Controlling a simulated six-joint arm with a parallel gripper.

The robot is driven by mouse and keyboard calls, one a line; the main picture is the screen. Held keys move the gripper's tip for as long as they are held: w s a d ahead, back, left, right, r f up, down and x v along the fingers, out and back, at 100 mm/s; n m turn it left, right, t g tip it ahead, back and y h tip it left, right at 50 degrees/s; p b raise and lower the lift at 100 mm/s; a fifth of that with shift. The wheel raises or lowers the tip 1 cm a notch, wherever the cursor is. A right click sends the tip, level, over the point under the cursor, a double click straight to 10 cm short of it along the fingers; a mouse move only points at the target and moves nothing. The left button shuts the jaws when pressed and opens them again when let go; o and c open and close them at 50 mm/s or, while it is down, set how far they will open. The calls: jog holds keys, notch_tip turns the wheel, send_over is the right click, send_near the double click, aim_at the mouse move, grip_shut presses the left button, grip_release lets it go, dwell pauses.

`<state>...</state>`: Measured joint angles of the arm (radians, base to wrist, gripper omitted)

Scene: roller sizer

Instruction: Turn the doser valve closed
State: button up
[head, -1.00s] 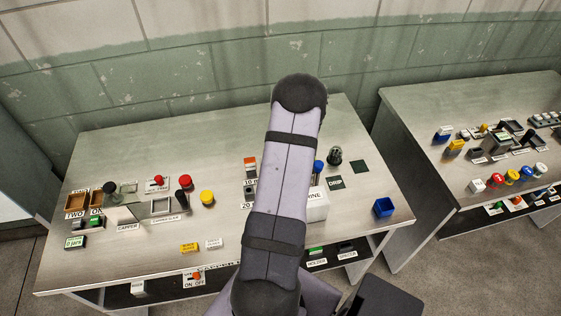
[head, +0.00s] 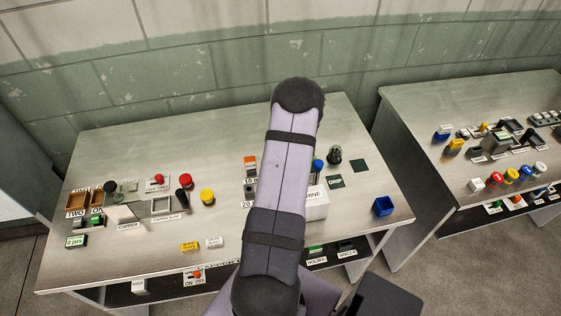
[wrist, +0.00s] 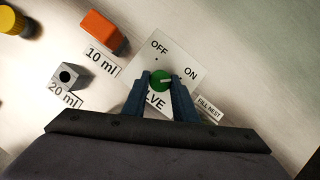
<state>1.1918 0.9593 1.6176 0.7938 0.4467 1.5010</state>
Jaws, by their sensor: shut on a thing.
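The doser valve is a round green knob (wrist: 158,84) on a white plate (wrist: 175,60) marked OFF, ON and a partly covered word ending in "LVE", in the wrist view. A white mark on the knob points right, toward the dot by ON. My gripper (wrist: 160,88) is shut on the knob, one blue-grey finger on each side. In the head view my own arm covers the valve and my gripper.
In the wrist view an orange block (wrist: 102,31) by a "10 ml" label and a grey holed block (wrist: 69,75) by "20 ml" stand left of the valve. A "FILL NEST" label (wrist: 208,109) lies to the right.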

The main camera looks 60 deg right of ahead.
jog(key=shift+n, duration=0.3)
jog(key=n, duration=0.1)
jog(key=n+y+b, duration=0.1)
jog(key=n+b, duration=0.1)
jog(key=n, duration=0.1)
jog(key=shift+d+f+y, duration=0.15)
jog(key=shift+d+y, duration=0.1)
jog(key=shift+y, duration=0.15)
jog(key=n+y+b, duration=0.1)
jog(key=n, duration=0.1)
jog(key=n+b, duration=0.1)
jog(key=n, duration=0.1)
jog(key=shift+w+d+n+y+b, duration=0.1)
jog(key=shift+n+y+b, duration=0.3)
jog(key=n+g+b, duration=0.1)
jog(key=n, duration=0.1)
jog(key=n+g+y+b, duration=0.1)
jog(key=n+b, duration=0.1)
jog(key=n, duration=0.1)
jog(key=shift+w+d, duration=0.15)
jog(key=shift+n+g+y+b, duration=0.5)
jog(key=shift+n+g+b, duration=0.1)
jog(key=shift+n, duration=1.1)
jog(key=shift+r, duration=0.2)
jog(key=o, duration=1)
jog(key=shift+o, duration=0.2)
